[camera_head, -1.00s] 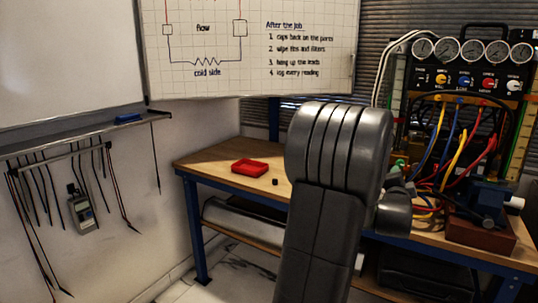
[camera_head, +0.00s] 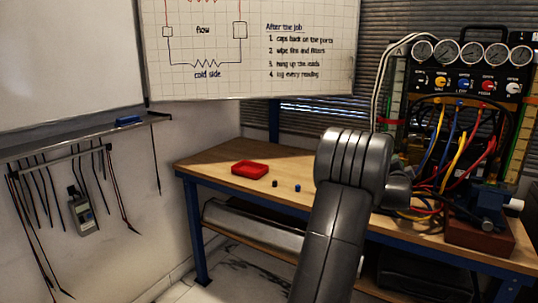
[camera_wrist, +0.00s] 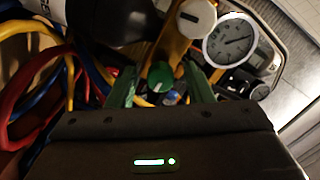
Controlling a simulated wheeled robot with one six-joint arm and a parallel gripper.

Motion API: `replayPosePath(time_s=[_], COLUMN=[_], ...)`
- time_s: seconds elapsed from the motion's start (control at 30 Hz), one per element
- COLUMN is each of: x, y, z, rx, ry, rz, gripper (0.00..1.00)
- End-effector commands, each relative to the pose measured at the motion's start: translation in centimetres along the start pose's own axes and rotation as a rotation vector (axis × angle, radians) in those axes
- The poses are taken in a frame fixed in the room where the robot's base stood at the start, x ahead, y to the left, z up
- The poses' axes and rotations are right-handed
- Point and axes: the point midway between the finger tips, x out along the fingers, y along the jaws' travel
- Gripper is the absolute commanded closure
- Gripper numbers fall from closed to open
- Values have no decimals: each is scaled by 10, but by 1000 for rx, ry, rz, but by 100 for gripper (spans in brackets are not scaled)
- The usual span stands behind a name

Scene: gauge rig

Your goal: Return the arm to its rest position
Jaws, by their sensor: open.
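My grey arm (camera_head: 345,205) rises from the bottom of the head view, in front of the wooden bench (camera_head: 225,155). Its bulky joint hides part of the bench top, and my fingers cannot be made out there. In the wrist view my gripper (camera_wrist: 160,84) shows two green fingers, apart, with a dark body below. A round green knob or cap (camera_wrist: 160,75) appears between the fingers. I cannot tell how far beyond them it lies, and nothing looks clamped.
The gauge panel (camera_head: 470,85) with coloured hoses stands at the right, close to my wrist. A dial gauge (camera_wrist: 230,40) shows in the wrist view. A blue vise (camera_head: 485,205) sits at front right. A red tray (camera_head: 250,169) and two small caps (camera_head: 286,185) lie left of my arm.

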Motion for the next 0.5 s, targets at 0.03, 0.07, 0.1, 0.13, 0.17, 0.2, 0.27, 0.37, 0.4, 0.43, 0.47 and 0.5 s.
replayPosePath(time_s=[0.03, 0.07, 0.1, 0.13, 0.17, 0.2, 0.27, 0.37, 0.4, 0.43, 0.47, 0.5], x=[0, 0, 0, 0, 0, 0, 0, 0, 0, 0, 0, 0], y=[-1, -1, -1, -1, -1, -1, -1, -1, -1, -1, -2, -2], z=[-1, -1, -1, -1, -1, -1, -1, -1, -1, -1, -2, -2], rx=[-37, -61, -94, -118, -143, -175, -225, -306, -338, -362, -386, -418], ry=[0, 0, 0, 0, 0, 0, 0, -1, -1, -1, 0, 0], rz=[0, 0, 0, 0, 0, 1, 1, 2, 2, 1, 1, 1], gripper=[53, 53, 53, 53, 53, 53, 53, 53, 53, 53, 53, 53])
